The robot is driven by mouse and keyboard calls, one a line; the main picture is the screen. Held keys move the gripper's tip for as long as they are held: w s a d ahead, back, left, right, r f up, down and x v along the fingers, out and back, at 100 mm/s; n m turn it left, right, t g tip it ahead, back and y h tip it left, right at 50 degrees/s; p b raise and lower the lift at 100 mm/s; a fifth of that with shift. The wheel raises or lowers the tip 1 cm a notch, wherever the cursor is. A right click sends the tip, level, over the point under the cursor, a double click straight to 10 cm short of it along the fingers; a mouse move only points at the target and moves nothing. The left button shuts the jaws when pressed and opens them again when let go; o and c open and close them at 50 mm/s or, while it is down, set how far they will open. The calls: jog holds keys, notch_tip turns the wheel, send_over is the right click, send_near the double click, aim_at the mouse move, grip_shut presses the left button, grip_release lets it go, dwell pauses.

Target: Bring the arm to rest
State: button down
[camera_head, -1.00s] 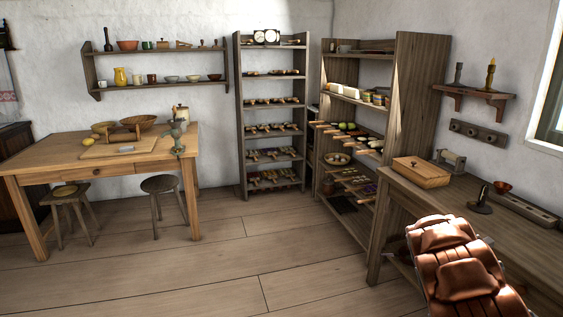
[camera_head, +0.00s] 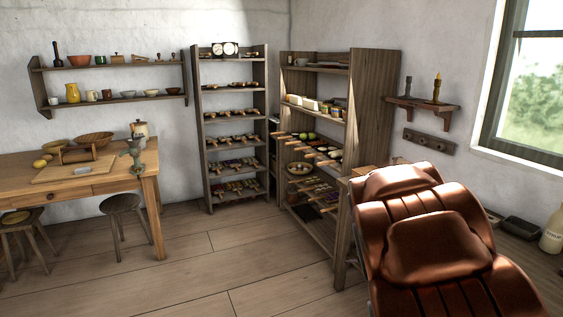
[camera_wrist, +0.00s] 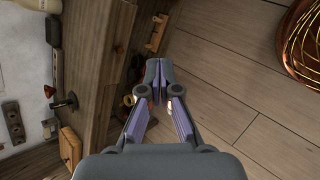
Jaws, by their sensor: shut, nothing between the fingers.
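My gripper (camera_wrist: 157,82) shows in the wrist view, grey with purple-toned finger pads. Its fingertips are together and hold nothing. It hangs in free air, pointing down past the wooden workbench (camera_wrist: 88,75), with the plank floor (camera_wrist: 225,85) below and to the right. Its tips overlap the bench's lower parts in the picture, but I see no clear contact. In the head view the gripper does not show. A brown padded, segmented form fills the lower right there and hides most of the workbench.
A wooden table (camera_head: 105,180) with two stools (camera_head: 121,204) stands at left. Shelf racks (camera_head: 376,110) stand in the back corner. A white bottle (camera_head: 552,232) stands at the right edge. In the wrist view, a wooden box (camera_wrist: 70,148) lies on the bench. The middle floor is clear.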

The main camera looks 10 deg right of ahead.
jog(key=s+a+m+y+p, duration=0.1)
jog(key=s+a+m+y, duration=0.1)
jog(key=s+a, duration=0.4)
jog(key=s+a+r+m+y+p, duration=0.1)
jog(key=s+a, duration=0.6)
jog(key=a, duration=0.7)
jog(key=s+a+r+m+y+p, duration=0.1)
jog(key=s+a+y, duration=0.4)
jog(key=a, duration=0.5)
jog(key=shift+s+r+m+y+p, duration=0.3)
jog(key=shift+s+m+p, duration=0.5)
jog(key=shift+p, duration=0.2)
